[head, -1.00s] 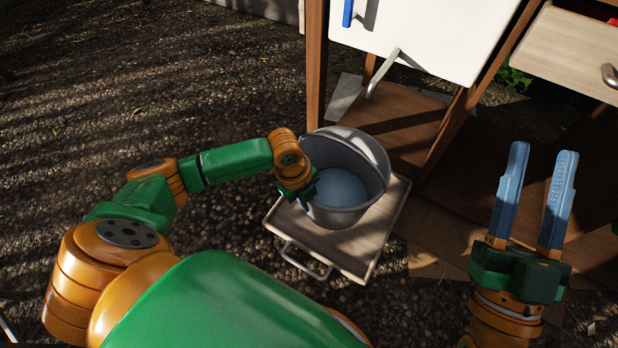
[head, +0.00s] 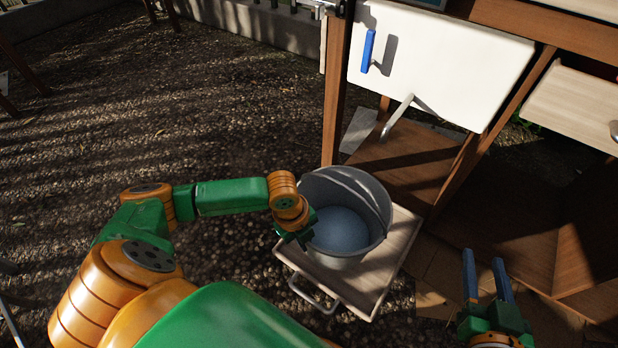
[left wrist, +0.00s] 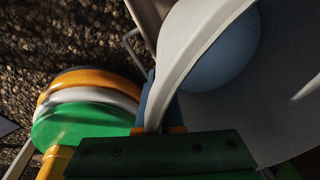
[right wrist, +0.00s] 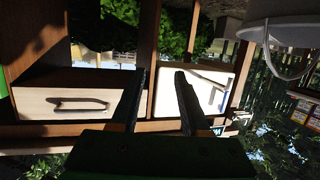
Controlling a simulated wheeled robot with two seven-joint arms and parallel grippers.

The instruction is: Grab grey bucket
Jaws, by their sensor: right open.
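The grey bucket (head: 352,262) stands upright on a pale wooden tray-like board (head: 384,282) with a metal handle. My left gripper (head: 305,236) is at the bucket's left rim. In the left wrist view the bucket's rim (left wrist: 205,48) runs down between the bases of my left fingers (left wrist: 158,104), which look closed on it; one finger is largely hidden. My right gripper (head: 484,258) is open and empty, to the right of the bucket and apart from it. Its two spread fingers also show in the right wrist view (right wrist: 160,75).
A wooden stand with a white door (head: 440,65) and blue handle (head: 367,50) rises behind the bucket. A pale drawer front (head: 575,105) is at the right. Gravel ground at the left is open. The right wrist view shows a drawer (right wrist: 85,103) beyond my fingers.

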